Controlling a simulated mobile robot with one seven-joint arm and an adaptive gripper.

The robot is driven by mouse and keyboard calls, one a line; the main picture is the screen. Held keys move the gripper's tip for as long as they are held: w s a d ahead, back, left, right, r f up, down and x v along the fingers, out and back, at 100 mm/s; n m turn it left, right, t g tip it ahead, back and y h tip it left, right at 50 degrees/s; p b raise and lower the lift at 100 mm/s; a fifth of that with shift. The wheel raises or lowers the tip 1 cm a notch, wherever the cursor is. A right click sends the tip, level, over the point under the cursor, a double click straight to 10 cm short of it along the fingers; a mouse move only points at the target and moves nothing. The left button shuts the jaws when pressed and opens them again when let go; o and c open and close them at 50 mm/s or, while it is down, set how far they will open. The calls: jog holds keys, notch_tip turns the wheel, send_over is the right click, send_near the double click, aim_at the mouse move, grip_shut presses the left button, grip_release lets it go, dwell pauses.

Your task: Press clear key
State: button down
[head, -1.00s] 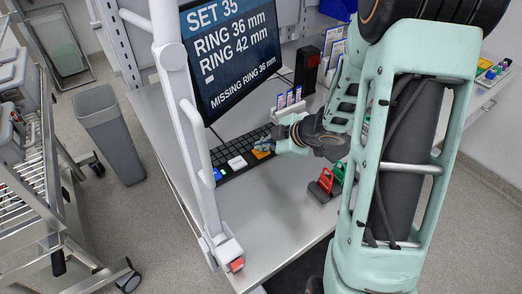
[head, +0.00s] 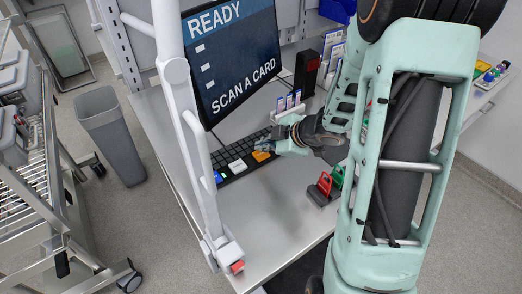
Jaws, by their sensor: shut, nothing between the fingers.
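The dark keyboard (head: 228,156) lies on the grey desk under the monitor (head: 230,58). Along its near side are an orange key (head: 261,156), a white key (head: 237,166) and a blue key (head: 218,177). Their labels are too small to read, so I cannot tell which one is marked clear. My gripper (head: 273,146) is shut and empty, with its tips just right of and slightly above the orange key in the picture. The orange key is in plain view. The monitor reads "READY" and "SCAN A CARD".
A white post (head: 190,130) stands in front of the keyboard's left end. A holder with red and green tags (head: 325,186) stands right of the keyboard. Upright cards (head: 289,102) and a black box (head: 305,72) stand behind my gripper.

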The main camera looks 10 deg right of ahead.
aim_at(262, 155)
jog(key=shift+r, duration=0.1)
notch_tip(262, 155, up, 5)
jog(key=p, duration=0.5)
dwell(0.9)
